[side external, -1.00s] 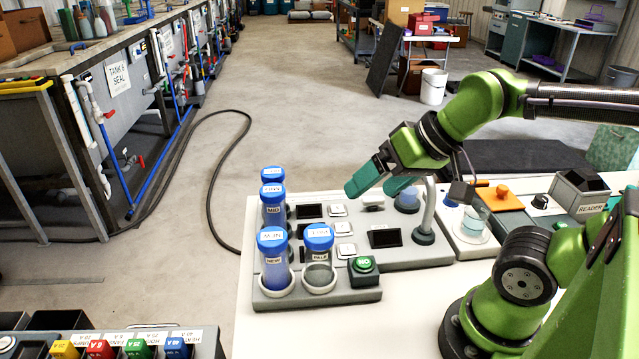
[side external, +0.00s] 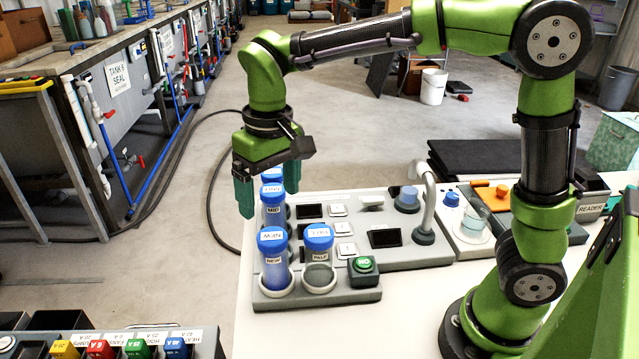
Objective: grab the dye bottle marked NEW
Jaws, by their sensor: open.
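The dye bottle marked NEW (side external: 275,272) is a clear cylinder of blue-violet dye with a blue cap. It stands upright at the front left of the grey rack (side external: 345,296). The PALE bottle (side external: 318,268) stands to its right. The blue MID bottle (side external: 273,214) is behind it, and another blue-capped bottle (side external: 271,175) is farther back, mostly hidden. My gripper (side external: 268,203) points down, open and empty, behind and above the NEW bottle. In the picture its teal fingers lie either side of the rear bottles; exact depth is unclear.
A green button (side external: 364,265) sits right of the PALE bottle. A grey curved pipe (side external: 428,205) rises from the panel beside a small blue-capped vessel (side external: 408,197). A clear beaker (side external: 475,225) stands farther right. The white table front (side external: 400,305) is clear.

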